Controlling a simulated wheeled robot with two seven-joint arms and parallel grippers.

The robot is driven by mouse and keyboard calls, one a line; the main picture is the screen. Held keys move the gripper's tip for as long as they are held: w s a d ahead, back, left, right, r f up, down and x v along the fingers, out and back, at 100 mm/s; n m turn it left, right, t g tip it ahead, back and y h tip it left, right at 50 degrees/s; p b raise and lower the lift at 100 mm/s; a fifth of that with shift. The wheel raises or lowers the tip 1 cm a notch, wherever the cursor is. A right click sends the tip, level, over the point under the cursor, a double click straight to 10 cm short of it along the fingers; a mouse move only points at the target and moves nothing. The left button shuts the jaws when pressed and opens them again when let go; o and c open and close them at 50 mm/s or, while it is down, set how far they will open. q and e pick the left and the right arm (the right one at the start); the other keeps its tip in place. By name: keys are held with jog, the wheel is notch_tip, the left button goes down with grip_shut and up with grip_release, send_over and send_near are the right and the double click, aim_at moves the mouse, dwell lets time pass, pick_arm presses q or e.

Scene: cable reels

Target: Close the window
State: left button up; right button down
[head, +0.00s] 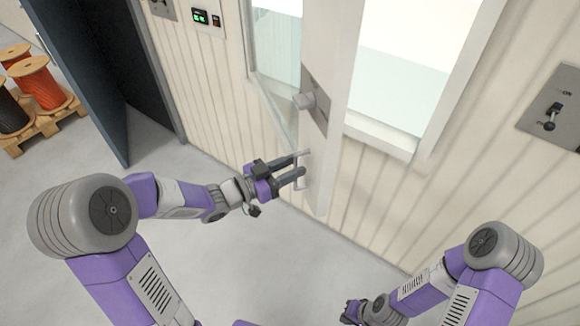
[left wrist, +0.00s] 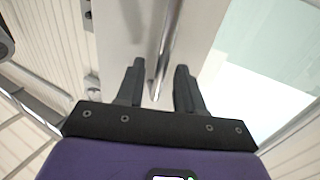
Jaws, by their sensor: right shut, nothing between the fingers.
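The window sash (head: 337,60) is a white frame that stands swung out from the window opening (head: 410,60) in the head view. A grey latch (head: 304,101) sits on its edge. A thin metal bar handle (head: 302,182) is lower on the sash. My left gripper (head: 303,165) is at this handle with its fingers apart. In the left wrist view the metal bar (left wrist: 164,55) runs between the two open fingers (left wrist: 157,75); I cannot tell whether they touch it. My right gripper (head: 350,312) is low at the bottom edge, shut and empty, partly out of view.
A ribbed cream wall (head: 370,190) surrounds the window. A switch panel (head: 553,108) is on the right, a small display panel (head: 203,17) on the left. A dark blue door (head: 85,60) stands open. Cable reels (head: 42,85) stand on a pallet at far left. The grey floor is clear.

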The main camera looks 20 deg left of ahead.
pick_arm(q)
jog(key=shift+c, duration=0.4)
grip_shut()
